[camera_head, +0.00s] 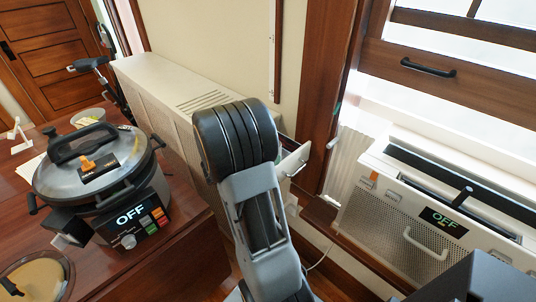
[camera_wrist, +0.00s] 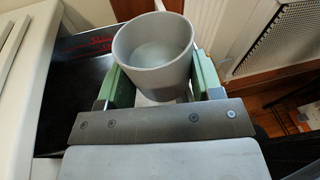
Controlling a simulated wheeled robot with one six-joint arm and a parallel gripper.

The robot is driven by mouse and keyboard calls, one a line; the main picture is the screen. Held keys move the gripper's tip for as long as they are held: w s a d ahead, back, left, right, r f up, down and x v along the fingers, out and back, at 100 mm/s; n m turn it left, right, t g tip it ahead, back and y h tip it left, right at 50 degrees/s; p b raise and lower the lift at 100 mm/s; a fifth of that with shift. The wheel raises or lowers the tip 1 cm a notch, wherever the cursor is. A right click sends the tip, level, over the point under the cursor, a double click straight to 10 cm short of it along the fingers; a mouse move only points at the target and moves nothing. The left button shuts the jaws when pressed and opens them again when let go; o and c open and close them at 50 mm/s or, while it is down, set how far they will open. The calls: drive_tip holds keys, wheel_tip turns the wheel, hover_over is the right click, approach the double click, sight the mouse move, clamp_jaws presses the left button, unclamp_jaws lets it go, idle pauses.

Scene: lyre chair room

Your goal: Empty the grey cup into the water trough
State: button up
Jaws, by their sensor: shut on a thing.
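The grey cup (camera_wrist: 153,52) is in the wrist view, between the green fingers of my gripper (camera_wrist: 160,86), which is shut on it. I look down into its open top. A paler round area shows inside, but I cannot tell whether it is liquid or the bare bottom. In the head view my arm hides the cup and the gripper. I cannot pick out the water trough with certainty in either view.
A dark recessed surface with red markings (camera_wrist: 92,44) lies left of the cup. In the head view a pressure cooker (camera_head: 95,175) reading OFF stands on the wooden table (camera_head: 185,205). A white appliance (camera_head: 385,213), also reading OFF, stands right, below the window.

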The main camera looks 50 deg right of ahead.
drive_tip(key=shift+w+d+r+n+y+p, duration=0.1)
drive_tip(key=shift+w+r+n+p, duration=0.15)
drive_tip(key=shift+r+p, duration=0.6)
drive_tip(key=shift+w+d+r+n+y+p, duration=0.15)
drive_tip(key=shift+r+n+p, duration=0.2)
drive_tip(key=shift+p, duration=0.9)
drive_tip(key=shift+w+d+r+n+y+p, duration=0.1)
drive_tip(key=shift+w+r+n+p, duration=0.15)
drive_tip(key=shift+r+p, duration=0.55)
drive_tip(key=shift+w+f+n+p, duration=0.1)
drive_tip(key=shift+f+n+p, duration=0.15)
drive_tip(key=shift+p, duration=0.4)
drive_tip(key=shift+w+d+r+n+g+p, duration=0.3)
drive_tip(key=shift+w+n+g+p, duration=0.35)
drive_tip(key=shift+p, duration=1.05)
drive_tip(key=shift+w+d+n+y+p, duration=0.25)
drive_tip(key=shift+n+p, duration=0.1)
drive_tip(key=shift+p, duration=0.45)
drive_tip(key=shift+w, duration=0.1)
drive_tip(key=shift+w+d+f+n+g+y+p, duration=0.1)
drive_tip(key=shift+w+f+n+g+y+p, duration=0.15)
drive_tip(key=shift+f+n+p, duration=0.5)
drive_tip(key=shift+w+d+f+n+g+y+p, duration=0.1)
drive_tip(key=shift+f+n+g+p, duration=0.2)
drive_tip(key=shift+n+p, duration=0.85)
